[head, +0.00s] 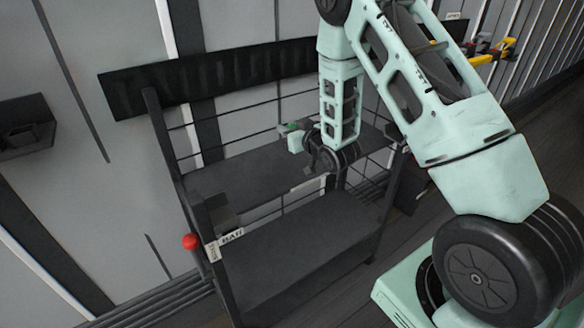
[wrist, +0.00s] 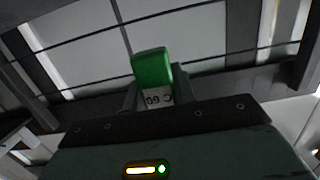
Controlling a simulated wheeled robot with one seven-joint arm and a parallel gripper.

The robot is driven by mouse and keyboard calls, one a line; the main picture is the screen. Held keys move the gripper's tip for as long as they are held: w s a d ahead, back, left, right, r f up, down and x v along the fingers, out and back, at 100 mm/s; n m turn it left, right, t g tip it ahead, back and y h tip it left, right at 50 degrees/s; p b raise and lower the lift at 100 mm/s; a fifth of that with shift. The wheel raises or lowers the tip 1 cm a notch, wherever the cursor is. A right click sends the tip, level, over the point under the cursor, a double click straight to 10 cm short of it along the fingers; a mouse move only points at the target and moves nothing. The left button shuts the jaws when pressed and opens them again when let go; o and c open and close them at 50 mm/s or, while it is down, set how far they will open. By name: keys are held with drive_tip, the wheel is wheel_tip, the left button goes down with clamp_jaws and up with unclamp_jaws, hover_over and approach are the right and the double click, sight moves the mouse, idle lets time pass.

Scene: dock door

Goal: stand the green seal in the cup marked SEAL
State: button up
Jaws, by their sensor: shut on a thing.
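The green seal (wrist: 152,68) stands up between the fingers of my gripper (wrist: 150,95) in the wrist view. It has a green top and a pale label with dark characters below. My gripper is shut on it. In the head view, my gripper (head: 296,138) is above the upper shelf of a dark rack, and only a small bit of green shows there. A dark holder (head: 224,216) sits at the rack's left end, with a tag reading like BAR and another tag too small to read. I cannot make out which cup is marked SEAL.
The dark rack has an upper shelf (head: 245,172) and a lower shelf (head: 310,240), both largely bare. A red ball-shaped knob (head: 190,241) is at its left post. A dark wall box (head: 26,126) is at far left. Yellow items (head: 500,50) are at upper right.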

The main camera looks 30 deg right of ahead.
sight(292, 163)
drive_tip(key=f, duration=0.6)
drive_tip(key=d+f, duration=0.1)
drive_tip(key=f, duration=0.2)
drive_tip(key=shift+w, duration=0.25)
drive_tip(key=o, duration=0.9)
drive_tip(key=shift+f+b, duration=0.1)
drive_tip(key=shift+b, duration=0.2)
drive_tip(key=shift+o, duration=0.2)
